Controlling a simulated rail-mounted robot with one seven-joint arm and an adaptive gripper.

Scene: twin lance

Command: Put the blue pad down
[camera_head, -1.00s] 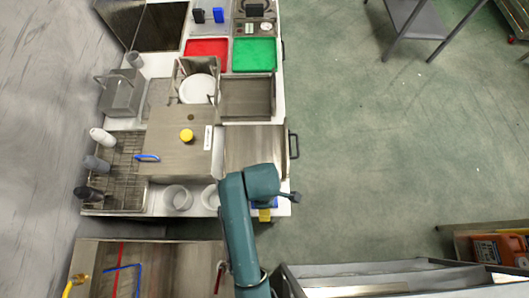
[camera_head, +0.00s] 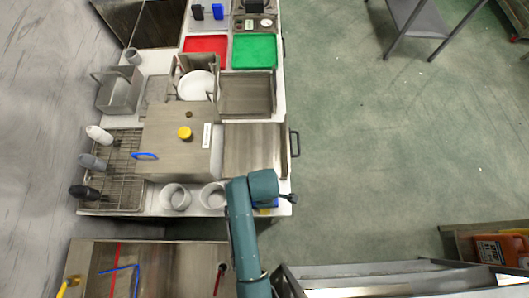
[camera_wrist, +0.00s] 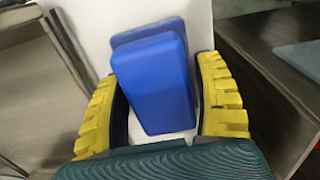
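The blue pad (camera_wrist: 155,80) is between the two yellow fingers of my gripper (camera_wrist: 165,100) in the wrist view. A second blue edge shows just behind its far end; I cannot tell if it is a step of the same pad or another one. White surface shows around the pad, with narrow gaps beside the fingers, which look open around it. Whether it rests on that surface is not clear. In the head view, a little of the blue pad (camera_head: 270,205) shows at the white counter's front right corner, mostly hidden by my arm.
Two white round containers (camera_head: 175,197) stand left of my arm on the white counter. A steel tray (camera_head: 247,150) lies behind it. A wire rack (camera_head: 125,165) with bottles is at the left.

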